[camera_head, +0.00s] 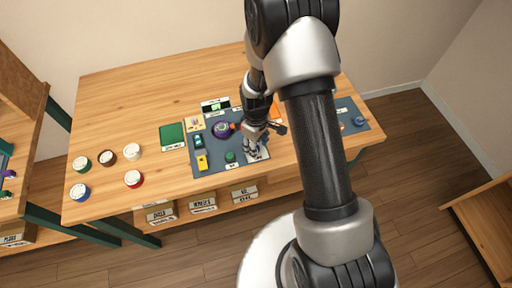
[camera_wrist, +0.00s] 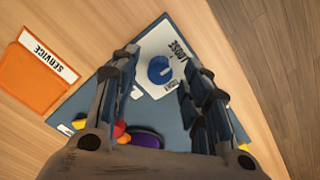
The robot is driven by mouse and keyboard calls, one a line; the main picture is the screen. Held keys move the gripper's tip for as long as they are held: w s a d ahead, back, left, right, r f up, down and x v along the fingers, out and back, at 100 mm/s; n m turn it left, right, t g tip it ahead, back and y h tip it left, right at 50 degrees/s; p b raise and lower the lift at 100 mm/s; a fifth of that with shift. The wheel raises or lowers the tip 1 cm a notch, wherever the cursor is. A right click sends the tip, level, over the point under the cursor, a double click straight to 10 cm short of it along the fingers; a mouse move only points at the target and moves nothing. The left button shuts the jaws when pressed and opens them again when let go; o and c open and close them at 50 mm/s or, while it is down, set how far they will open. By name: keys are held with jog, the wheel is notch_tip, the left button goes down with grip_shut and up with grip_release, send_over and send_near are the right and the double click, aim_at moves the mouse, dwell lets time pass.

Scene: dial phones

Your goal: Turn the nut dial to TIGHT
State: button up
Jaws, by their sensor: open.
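The nut dial (camera_wrist: 160,70) is a round blue knob on a white plate (camera_wrist: 150,45) in the wrist view. The word LOOSE shows beside it at the upper right; a second label at its lower right is partly hidden by a finger. My gripper (camera_wrist: 162,62) is open, one finger on each side of the dial in the picture; I cannot tell whether either touches it. In the head view my gripper (camera_head: 255,151) points down over the white plate (camera_head: 263,155), and hides the dial there.
The blue-grey mat (camera_head: 215,168) also holds a purple dial (camera_head: 222,130), a green knob (camera_head: 230,156) and a yellow block (camera_head: 202,162). An orange SERVICE pad (camera_wrist: 35,80) lies beside it.

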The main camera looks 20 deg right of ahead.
jog(key=shift+f, duration=0.5)
grip_shut()
